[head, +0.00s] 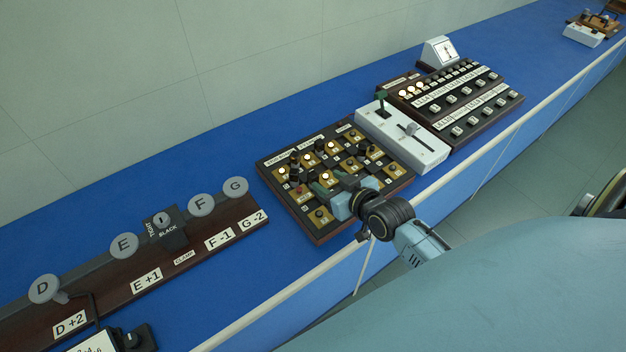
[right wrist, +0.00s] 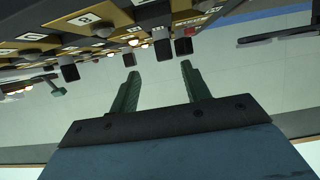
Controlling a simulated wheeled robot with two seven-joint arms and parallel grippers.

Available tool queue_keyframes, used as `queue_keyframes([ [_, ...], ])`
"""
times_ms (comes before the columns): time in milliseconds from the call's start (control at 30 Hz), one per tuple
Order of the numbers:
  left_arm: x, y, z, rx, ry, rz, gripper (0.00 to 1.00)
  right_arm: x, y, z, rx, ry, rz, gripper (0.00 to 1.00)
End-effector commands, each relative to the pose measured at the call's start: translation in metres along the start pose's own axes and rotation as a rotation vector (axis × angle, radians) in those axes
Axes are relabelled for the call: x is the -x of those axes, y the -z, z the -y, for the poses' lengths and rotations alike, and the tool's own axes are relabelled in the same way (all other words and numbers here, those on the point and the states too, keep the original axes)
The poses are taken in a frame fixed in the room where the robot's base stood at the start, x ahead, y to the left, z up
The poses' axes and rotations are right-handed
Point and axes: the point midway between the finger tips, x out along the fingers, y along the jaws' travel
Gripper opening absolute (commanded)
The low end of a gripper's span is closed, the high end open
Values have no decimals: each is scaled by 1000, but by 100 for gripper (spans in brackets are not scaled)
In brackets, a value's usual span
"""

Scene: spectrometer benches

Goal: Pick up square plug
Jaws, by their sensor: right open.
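The dark panel (head: 268,165) with gold squares stands on the blue bench and carries several dark knobs or plugs and lit lamps. In the right wrist view, several black square-ended pieces stick out from the panel, one near the middle (right wrist: 165,47) and one to the left (right wrist: 70,72). I cannot tell which is the square plug. My right gripper (head: 331,186) is over the front of the panel; its green fingers are open, with nothing seen between them in the right wrist view (right wrist: 160,72). The fingers hide part of the panel. My left gripper is not in view.
A white box (head: 425,158) with levers and a dark switch panel (head: 486,121) stand right of the gold-square panel. A brown rail with lettered discs (head: 202,204) lies to the left. A pale rail (head: 478,152) runs along the bench's front edge.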

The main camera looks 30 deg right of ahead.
Motion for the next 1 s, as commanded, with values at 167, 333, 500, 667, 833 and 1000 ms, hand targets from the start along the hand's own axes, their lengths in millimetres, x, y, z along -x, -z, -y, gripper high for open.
queue_keyframes([
  [167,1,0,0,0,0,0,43,-18,0,5,-3,1,-1,47],
  [333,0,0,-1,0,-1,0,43,-42,-1,8,0,0,0,47],
  [500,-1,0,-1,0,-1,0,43,-52,-1,8,0,1,0,47],
  [667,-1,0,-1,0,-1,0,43,-52,-2,8,0,1,0,47],
  [833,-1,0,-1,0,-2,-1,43,-52,-2,8,0,1,0,32],
  [1000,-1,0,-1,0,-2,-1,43,-52,-2,8,0,0,0,9],
])
